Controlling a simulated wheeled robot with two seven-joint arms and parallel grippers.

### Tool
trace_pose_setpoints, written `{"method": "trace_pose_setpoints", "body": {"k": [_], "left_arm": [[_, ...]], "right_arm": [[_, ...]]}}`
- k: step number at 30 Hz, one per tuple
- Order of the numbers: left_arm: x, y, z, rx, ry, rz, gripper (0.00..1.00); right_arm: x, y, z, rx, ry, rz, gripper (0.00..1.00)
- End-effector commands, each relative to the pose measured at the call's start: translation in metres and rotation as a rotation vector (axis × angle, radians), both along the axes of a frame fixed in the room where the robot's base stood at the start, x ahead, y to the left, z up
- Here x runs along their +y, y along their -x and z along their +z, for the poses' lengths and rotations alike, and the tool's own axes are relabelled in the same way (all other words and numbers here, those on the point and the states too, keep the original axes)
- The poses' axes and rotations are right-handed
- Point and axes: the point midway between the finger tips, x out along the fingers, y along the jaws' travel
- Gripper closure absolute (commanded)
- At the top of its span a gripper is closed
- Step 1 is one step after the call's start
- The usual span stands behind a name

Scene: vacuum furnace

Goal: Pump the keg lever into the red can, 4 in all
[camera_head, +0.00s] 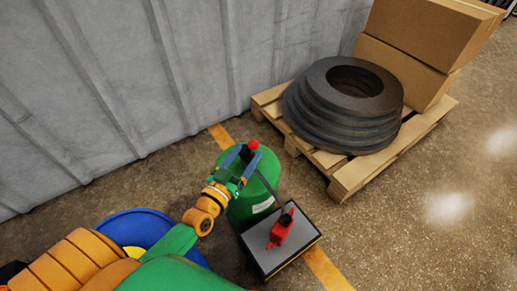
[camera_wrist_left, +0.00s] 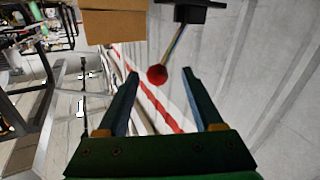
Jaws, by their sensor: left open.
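The green keg (camera_head: 262,183) stands on the floor. Its lever ends in a red ball knob (camera_head: 253,144), which also shows in the left wrist view (camera_wrist_left: 157,74). My left gripper (camera_head: 243,156) is open above the keg, its fingers pointing at the knob. In the left wrist view the knob appears between the two fingertips, with space on both sides; I cannot tell whether it is level with the tips or just beyond. The small red can (camera_head: 281,231) stands on a grey-topped stand (camera_head: 262,251) beside the keg, under a dark spout. My right gripper is not in view.
A wooden pallet (camera_head: 343,183) with stacked dark rings (camera_head: 330,118) and cardboard boxes (camera_head: 428,32) stands at upper right. A grey ribbed wall (camera_head: 120,80) runs behind. A yellow floor line passes under the keg and stand. The floor at right is clear.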

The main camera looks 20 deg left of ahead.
Motion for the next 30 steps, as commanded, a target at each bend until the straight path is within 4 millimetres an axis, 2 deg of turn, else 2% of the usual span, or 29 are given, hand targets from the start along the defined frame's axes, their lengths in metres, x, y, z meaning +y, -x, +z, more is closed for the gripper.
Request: {"method": "trace_pose_setpoints", "body": {"k": [10, 14, 20, 23, 28, 30], "left_arm": [[-0.002, -0.06, 0.003, -0.009, 0.001, 0.0, 0.32], [-0.003, -0.069, 0.004, -0.007, 0.002, 0.0, 0.32], [-0.003, -0.07, 0.004, -0.005, 0.001, 0.0, 0.32], [-0.003, -0.07, 0.004, -0.005, 0.001, 0.0, 0.54], [-0.003, -0.07, 0.004, -0.004, 0.001, 0.0, 0.99], [-0.003, -0.07, 0.004, -0.004, 0.001, 0.0, 1.0]], "right_arm": [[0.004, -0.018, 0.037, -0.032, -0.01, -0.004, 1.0], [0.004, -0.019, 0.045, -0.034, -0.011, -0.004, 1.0], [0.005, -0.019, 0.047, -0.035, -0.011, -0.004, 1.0], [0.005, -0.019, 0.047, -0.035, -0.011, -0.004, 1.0], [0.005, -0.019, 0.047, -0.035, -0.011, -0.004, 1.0], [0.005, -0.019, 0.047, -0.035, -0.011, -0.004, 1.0]]}}
